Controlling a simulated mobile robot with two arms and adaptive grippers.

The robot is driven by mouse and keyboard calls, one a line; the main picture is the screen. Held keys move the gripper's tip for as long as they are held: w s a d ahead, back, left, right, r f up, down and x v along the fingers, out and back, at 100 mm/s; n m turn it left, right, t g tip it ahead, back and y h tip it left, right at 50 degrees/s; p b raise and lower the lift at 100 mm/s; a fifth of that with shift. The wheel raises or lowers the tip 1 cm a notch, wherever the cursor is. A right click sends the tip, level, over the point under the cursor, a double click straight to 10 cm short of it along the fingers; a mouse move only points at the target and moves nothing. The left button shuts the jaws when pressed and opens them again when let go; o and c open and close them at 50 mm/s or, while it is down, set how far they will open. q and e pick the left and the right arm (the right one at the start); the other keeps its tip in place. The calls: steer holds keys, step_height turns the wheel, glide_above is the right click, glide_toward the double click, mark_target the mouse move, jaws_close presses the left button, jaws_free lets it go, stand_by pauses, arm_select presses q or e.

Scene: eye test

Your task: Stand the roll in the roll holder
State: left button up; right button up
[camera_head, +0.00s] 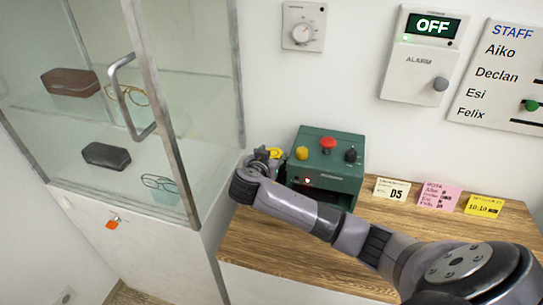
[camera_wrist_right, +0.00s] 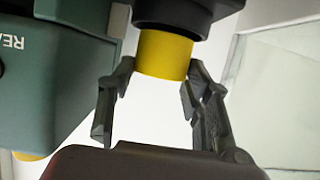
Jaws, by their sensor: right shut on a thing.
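A yellow cylinder, which looks like the roll (camera_wrist_right: 165,55), is between the fingertips of my right gripper (camera_wrist_right: 160,75) in the right wrist view. The fingers are shut on its sides. A dark round part (camera_wrist_right: 183,12) adjoins the cylinder's upper end in that view; I cannot tell whether it is the roll holder. No roll holder is clearly visible. My left gripper is out of view.
A green box (camera_head: 342,186) with red, yellow and black knobs stands on the wooden counter (camera_head: 270,245), close to my right gripper. Several cards, including a pink one (camera_head: 439,196), stand to its right. A glass cabinet (camera_head: 190,110) with glasses and cases is at left.

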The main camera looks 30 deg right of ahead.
steer(key=shift+f+b, duration=0.45)
steer(key=shift+f, duration=0.1)
steer(key=o, duration=0.9)
